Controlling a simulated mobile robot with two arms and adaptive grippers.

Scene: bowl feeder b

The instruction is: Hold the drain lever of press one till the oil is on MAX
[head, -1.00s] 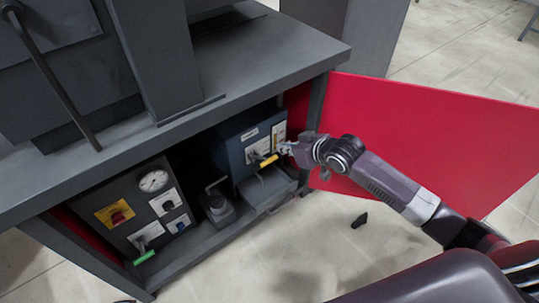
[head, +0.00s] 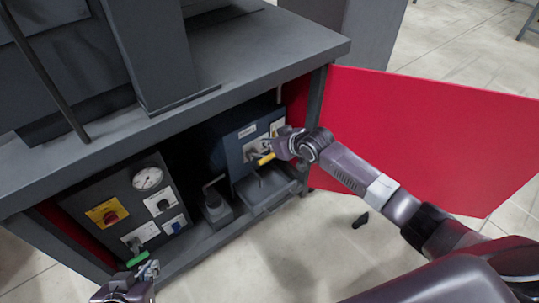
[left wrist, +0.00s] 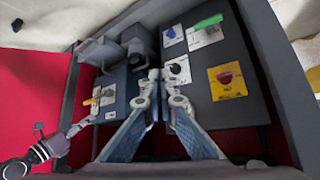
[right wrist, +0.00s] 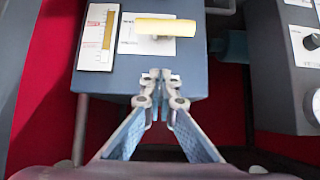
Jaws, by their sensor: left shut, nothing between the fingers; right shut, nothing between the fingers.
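The yellow drain lever (head: 265,159) is on the blue-grey box (head: 235,165) inside the open cabinet. It also shows in the right wrist view (right wrist: 166,27), lying across a white label. Beside it is the oil gauge (right wrist: 98,37) with an amber column; its marks are too small to read. My right gripper (right wrist: 161,77) is shut and empty by the box front; its tips appear just short of the lever. My left gripper (head: 150,268) is shut and empty near the green handle (head: 137,258) of the other panel. No label naming press one is readable.
The dark panel (head: 120,190) carries a dial (head: 147,178) and a red switch on a yellow plate (head: 107,213). A red cabinet door (head: 430,130) stands open at the right. The tabletop (head: 250,60) overhangs the cabinet. Floor in front is mostly clear.

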